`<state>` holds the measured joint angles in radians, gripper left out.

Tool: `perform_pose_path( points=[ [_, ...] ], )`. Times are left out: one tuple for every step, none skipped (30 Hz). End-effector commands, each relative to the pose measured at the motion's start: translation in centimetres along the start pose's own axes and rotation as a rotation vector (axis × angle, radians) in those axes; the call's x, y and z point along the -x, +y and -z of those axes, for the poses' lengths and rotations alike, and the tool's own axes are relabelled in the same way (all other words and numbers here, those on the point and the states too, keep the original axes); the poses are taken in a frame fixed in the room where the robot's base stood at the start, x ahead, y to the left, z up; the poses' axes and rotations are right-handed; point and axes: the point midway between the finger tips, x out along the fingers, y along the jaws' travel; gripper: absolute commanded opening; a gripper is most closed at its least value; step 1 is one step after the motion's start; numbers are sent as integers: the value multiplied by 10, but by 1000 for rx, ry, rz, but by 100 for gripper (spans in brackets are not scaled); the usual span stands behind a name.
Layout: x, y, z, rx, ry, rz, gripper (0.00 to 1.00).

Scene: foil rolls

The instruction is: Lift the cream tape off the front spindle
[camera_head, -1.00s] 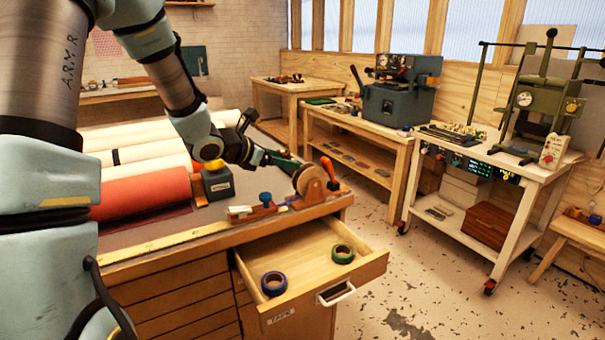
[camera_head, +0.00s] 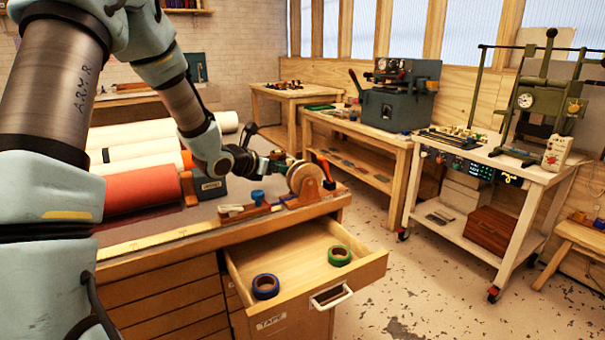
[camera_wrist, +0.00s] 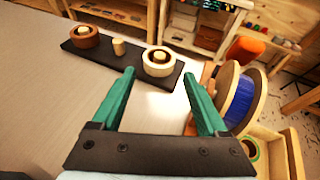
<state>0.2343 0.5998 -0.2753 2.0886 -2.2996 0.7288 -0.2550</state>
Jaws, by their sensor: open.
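The cream tape (camera_wrist: 159,61) is a ring around a peg at the right end of a dark spindle board (camera_wrist: 112,54) in the wrist view. A brown tape (camera_wrist: 84,37) sits on the peg at the board's left end, and a bare wooden peg (camera_wrist: 118,47) stands between them. My gripper (camera_wrist: 158,75) is open, its two green fingers pointing toward the cream tape with nothing between them. In the head view my gripper (camera_head: 276,160) is behind the round wheel, and the tapes on their spindles cannot be made out there.
A wheel (camera_head: 305,178) with an orange handle stands at the bench corner; a blue-wound reel (camera_wrist: 240,98) is close right of my fingers in the wrist view. Below, the open drawer (camera_head: 275,314) holds a blue roll (camera_head: 265,287) and a green roll (camera_head: 339,256). Bare bench lies left.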

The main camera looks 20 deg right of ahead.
Motion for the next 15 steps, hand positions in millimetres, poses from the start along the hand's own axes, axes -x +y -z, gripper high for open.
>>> perform_pose_path(
  points=[
    [-8,0,-2,0,1,2,76],
    [-13,-1,-1,0,2,2,76],
    [-18,0,-2,1,1,2,76],
    [-21,0,-2,1,1,1,76],
    [-24,0,-1,1,2,2,76],
    [-27,0,-1,0,2,1,76],
    [-28,0,-1,-1,1,1,76],
    [-30,0,-1,-1,1,0,76],
    [-32,0,-1,-1,1,0,76],
    [-33,0,-1,0,1,1,76],
    [-36,0,-1,1,2,1,76],
    [-39,0,-1,1,2,1,76],
    [-43,0,-2,1,2,2,76],
    [-47,0,-1,1,2,3,76],
    [-52,0,-2,1,2,2,76]
  ],
)
